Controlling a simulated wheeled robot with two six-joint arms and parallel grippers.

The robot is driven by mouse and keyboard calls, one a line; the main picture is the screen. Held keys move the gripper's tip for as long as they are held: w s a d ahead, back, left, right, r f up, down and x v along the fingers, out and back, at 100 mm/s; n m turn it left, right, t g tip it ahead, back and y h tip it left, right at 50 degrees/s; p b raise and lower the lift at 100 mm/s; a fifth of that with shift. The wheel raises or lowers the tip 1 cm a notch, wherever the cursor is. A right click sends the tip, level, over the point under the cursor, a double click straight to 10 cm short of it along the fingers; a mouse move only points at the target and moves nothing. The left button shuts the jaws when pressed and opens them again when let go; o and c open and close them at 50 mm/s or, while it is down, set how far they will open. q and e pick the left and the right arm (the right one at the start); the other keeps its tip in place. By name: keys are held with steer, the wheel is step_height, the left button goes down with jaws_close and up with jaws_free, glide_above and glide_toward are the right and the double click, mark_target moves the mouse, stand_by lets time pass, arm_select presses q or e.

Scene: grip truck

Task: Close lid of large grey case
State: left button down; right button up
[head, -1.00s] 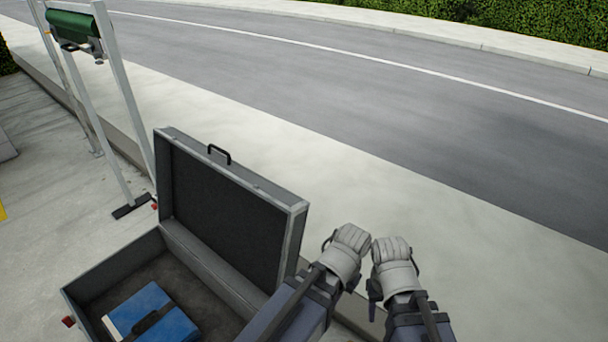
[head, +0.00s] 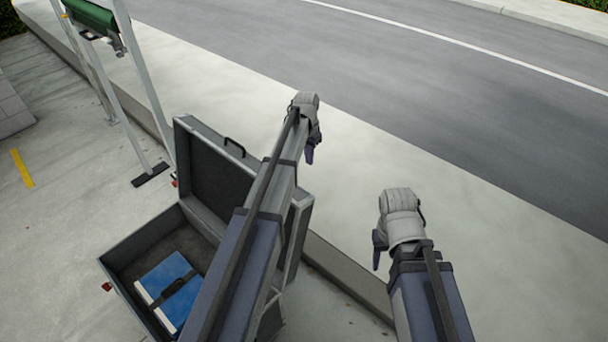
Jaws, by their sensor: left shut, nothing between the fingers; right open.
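The large grey case (head: 128,243) stands open on the pavement at lower left. Its lid (head: 208,172) is upright, with a dark lining and a black handle on its top edge. My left arm crosses in front of the lid's right part and hides some of it. My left gripper (head: 309,140) is shut and empty, beyond the lid and to its right, above the pale kerb strip. My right gripper (head: 385,245) is open and empty, farther right, well apart from the case.
A blue item (head: 172,285) with a dark strap lies inside the case. A metal stand (head: 145,100) holding a green roll (head: 90,14) is behind the case at left. A low kerb edge (head: 345,275) runs past the case. The road lies beyond.

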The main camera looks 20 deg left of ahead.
arm_select(q)
steer(key=shift+f, duration=0.2)
step_height(320, 180, down, 10)
steer(key=b, duration=1)
steer(key=s, duration=0.1)
steer(key=s+a+r+p, duration=0.1)
steer(key=s, duration=0.1)
steer(key=shift+r, duration=0.2)
steer(key=shift+a, duration=0.15)
